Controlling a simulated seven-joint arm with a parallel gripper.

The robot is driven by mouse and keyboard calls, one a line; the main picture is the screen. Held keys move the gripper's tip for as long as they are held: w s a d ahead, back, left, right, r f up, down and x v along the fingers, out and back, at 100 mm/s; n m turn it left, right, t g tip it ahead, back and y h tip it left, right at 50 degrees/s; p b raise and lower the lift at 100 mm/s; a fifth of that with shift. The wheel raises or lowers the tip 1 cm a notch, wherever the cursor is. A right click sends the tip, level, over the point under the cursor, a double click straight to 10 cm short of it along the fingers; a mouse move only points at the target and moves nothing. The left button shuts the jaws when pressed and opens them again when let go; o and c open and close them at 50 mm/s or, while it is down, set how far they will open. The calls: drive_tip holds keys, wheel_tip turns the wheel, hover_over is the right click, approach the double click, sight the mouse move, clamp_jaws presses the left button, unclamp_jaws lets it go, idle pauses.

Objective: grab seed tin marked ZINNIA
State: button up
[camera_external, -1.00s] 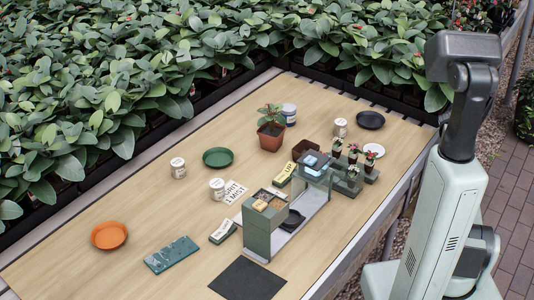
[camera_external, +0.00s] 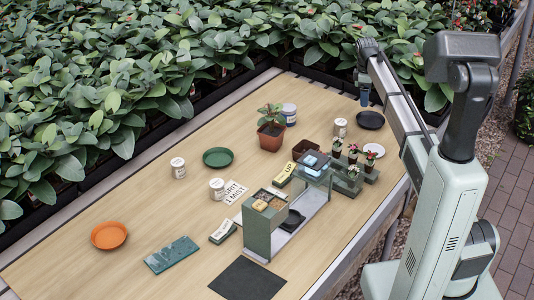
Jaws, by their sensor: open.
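Several small pale tins or pots stand on the wooden table. One tin (camera_external: 178,168) is left of the green saucer, another tin (camera_external: 217,188) is by the white cards, a third tin (camera_external: 340,127) is near the black saucer, and a larger pale tin (camera_external: 289,113) with a blue band is behind the potted plant. Their lettering is too small to read, so I cannot tell which is marked ZINNIA. My gripper (camera_external: 364,99) points down near the table's far edge, behind the black saucer, apart from the tins. It is open and looks empty; its fingers are small here.
A grey-green shelf unit (camera_external: 258,238) with small items stands front right of centre. A potted plant (camera_external: 271,137), small succulents (camera_external: 352,171), a green saucer (camera_external: 217,157), an orange saucer (camera_external: 109,235) and a black saucer (camera_external: 370,120) are spread about. The table's left middle is clear.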

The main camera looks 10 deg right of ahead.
drive_tip(key=r+n+y, duration=0.1)
drive_tip(key=r, duration=0.1)
hover_over(342, 122)
wheel_tip(342, 122, down, 14)
drive_tip(key=shift+w+r, duration=0.1)
idle(0.4)
drive_tip(key=c, duration=1.1)
